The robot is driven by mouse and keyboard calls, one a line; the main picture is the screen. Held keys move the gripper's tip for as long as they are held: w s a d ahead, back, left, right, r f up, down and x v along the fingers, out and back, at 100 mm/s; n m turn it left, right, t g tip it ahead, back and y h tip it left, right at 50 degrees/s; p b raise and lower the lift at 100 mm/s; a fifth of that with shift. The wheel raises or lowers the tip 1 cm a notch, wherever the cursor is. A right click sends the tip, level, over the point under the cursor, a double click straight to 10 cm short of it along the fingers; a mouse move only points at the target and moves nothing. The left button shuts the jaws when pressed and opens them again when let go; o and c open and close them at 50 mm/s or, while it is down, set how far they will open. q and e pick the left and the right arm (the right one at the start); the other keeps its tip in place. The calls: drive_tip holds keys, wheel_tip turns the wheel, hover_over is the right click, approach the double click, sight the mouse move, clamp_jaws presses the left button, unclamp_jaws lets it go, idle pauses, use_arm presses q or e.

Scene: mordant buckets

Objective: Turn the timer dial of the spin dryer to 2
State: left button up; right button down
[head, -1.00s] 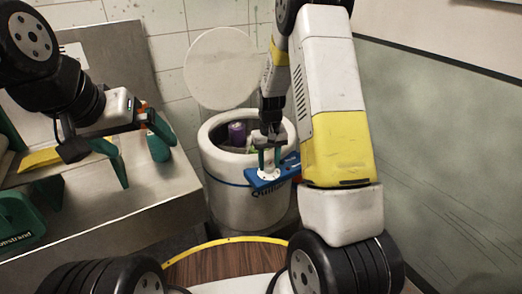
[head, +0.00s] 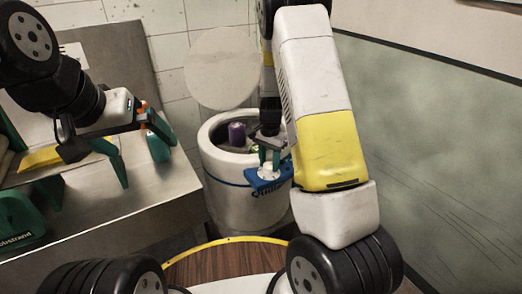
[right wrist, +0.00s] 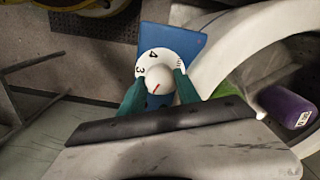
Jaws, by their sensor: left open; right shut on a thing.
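The spin dryer (head: 222,188) is a white drum with its round lid (head: 221,68) raised. Its blue panel (head: 256,184) sticks out at the front right rim. The white timer dial (head: 268,170) is on that panel; in the right wrist view the dial (right wrist: 150,62) shows a 4, a 3 and a partly hidden mark. My right gripper (right wrist: 160,88) is shut on the knob, one green finger on each side. The 2 is not visible. My left gripper (head: 148,163) is open and empty above the counter.
A metal counter (head: 150,215) is at the left, with a yellow cloth (head: 38,159), a green container (head: 22,215) and a green bottle (head: 157,149) near my left gripper. A purple item (head: 237,133) sits inside the drum. A wall stands close at the right.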

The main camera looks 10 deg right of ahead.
sight(269, 164)
drive_tip(key=shift+m, duration=0.7)
drive_tip(key=c, duration=1.1)
unclamp_jaws()
drive_tip(key=shift+c, duration=0.2)
drive_tip(key=shift+r, duration=0.1)
wheel_tip(269, 164, up, 8)
drive_tip(key=shift+w+f, duration=0.1)
drive_tip(key=shift+f, duration=0.15)
drive_tip(key=shift+r, duration=0.1)
